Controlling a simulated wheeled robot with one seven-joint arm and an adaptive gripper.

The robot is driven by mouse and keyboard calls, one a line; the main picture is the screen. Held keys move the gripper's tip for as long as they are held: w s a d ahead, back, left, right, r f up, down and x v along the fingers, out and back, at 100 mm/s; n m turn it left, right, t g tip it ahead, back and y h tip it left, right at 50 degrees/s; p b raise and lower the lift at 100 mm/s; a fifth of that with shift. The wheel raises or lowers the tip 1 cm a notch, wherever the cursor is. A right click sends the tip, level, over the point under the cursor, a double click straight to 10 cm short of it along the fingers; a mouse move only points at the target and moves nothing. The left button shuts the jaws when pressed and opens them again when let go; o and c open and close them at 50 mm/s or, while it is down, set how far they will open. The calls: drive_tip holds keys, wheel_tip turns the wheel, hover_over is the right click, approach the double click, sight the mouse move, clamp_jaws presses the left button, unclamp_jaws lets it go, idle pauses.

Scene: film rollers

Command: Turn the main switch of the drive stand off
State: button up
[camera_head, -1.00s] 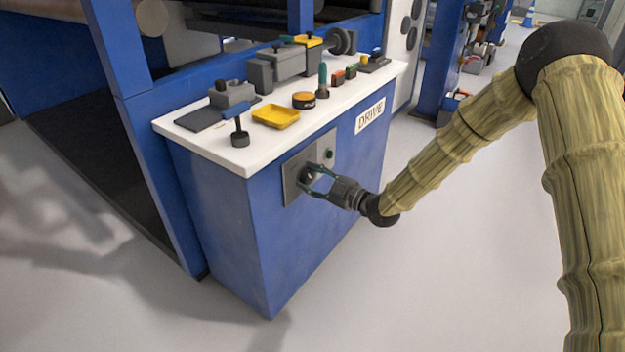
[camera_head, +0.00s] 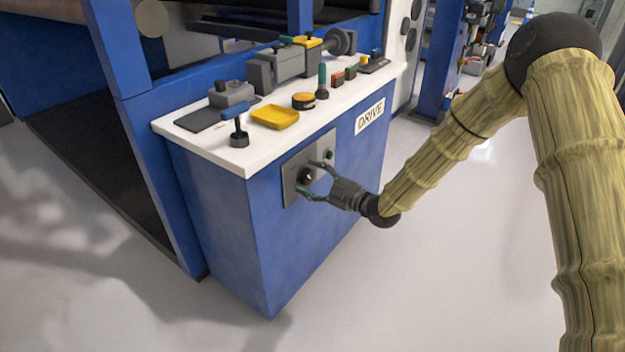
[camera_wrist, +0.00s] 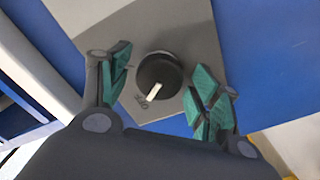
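The blue drive stand (camera_head: 232,225) has a white top and a "DRIVE" label. The main switch (camera_head: 306,175) is a round black knob on a grey plate (camera_head: 292,190) on the stand's side. In the wrist view the knob (camera_wrist: 158,76) shows a white pointer mark slanting toward the lower left, with small lettering beside its end. My gripper (camera_head: 319,178) is in front of the plate. In the wrist view its two green-padded fingers (camera_wrist: 160,92) are spread on either side of the knob, with visible gaps. Neither finger appears to touch the knob.
The white top carries a blue-handled lever (camera_head: 236,122), a yellow tray (camera_head: 275,117) and an orange-topped button (camera_head: 303,100). The floor right of the stand is clear.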

idle(0.3)
drive_tip(key=v, duration=1.2)
drive_tip(key=s+d+f+m+g+h, duration=0.15)
drive_tip(key=s+f+m+h, duration=0.4)
drive_tip(key=f, duration=0.55)
drive_tip(key=s+d+f+m+g+h, duration=0.1)
drive_tip(key=s+d+f+m+h, duration=0.15)
drive_tip(key=s+f+m, duration=0.65)
drive_tip(key=s+d+f+m+g+h, duration=0.2)
drive_tip(key=s+d+f+g, duration=0.15)
drive_tip(key=s, duration=0.65)
drive_tip(key=s+d+f+m+g+h, duration=0.2)
drive_tip(key=s+f, duration=0.3)
drive_tip(key=s, duration=0.5)
drive_tip(key=s+d+f+m+g+h, duration=0.25)
drive_tip(key=s+f, duration=0.25)
drive_tip(key=s, duration=0.5)
wheel_tip(320, 180, up, 28)
drive_tip(key=p, duration=2.8)
drive_tip(key=shift+d+r, duration=0.15)
drive_tip(key=shift+d, duration=0.25)
